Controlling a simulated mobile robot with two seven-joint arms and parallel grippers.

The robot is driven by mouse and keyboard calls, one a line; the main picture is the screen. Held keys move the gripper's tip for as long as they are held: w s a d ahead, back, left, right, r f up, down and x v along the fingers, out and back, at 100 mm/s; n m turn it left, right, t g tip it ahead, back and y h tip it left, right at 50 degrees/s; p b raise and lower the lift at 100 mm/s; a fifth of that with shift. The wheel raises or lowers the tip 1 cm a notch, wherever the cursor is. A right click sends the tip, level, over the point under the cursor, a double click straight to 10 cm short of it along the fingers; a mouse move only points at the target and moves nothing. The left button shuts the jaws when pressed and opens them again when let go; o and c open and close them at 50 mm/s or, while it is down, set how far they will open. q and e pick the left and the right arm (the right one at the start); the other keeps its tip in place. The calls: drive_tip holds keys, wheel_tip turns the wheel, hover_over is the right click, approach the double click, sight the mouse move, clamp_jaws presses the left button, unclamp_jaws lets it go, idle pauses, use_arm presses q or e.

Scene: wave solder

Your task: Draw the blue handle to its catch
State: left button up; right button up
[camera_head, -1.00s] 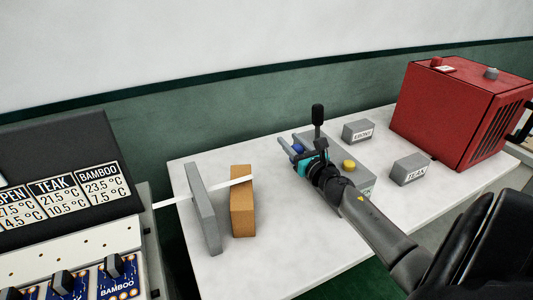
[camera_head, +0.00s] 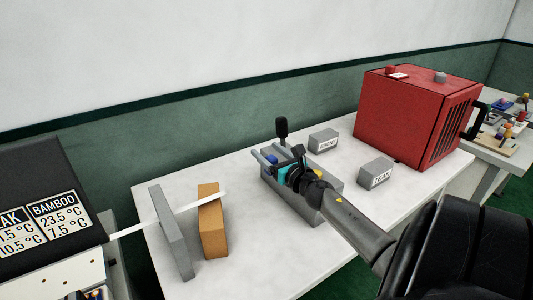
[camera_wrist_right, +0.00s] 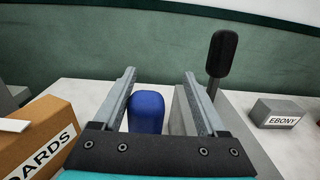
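The blue handle (camera_head: 271,159) is a rounded blue knob at the far left end of a grey box (camera_head: 334,183) on the white table. In the right wrist view the blue handle (camera_wrist_right: 146,112) stands between the fingers of my right gripper (camera_wrist_right: 153,95), nearer the left finger, with a gap visible on its right. My right gripper (camera_head: 271,154) is open around it. In the head view my gripper and arm hide much of the box, and I see no catch. My left gripper is not in view.
A black-topped lever (camera_head: 282,128) rises close beside the right finger. Grey blocks labelled EBONY (camera_head: 323,140) and TEAK (camera_head: 375,173) and a red machine (camera_head: 415,115) stand right. A brown block (camera_head: 212,222) and grey plate (camera_head: 172,233) stand left.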

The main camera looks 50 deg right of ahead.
drive_tip(key=shift+a, duration=0.15)
drive_tip(key=shift+s+a+f, duration=0.1)
drive_tip(key=shift+s+a, duration=0.05)
drive_tip(key=shift+s, duration=0.05)
drive_tip(key=v, duration=1.4)
drive_tip(key=shift+s, duration=0.45)
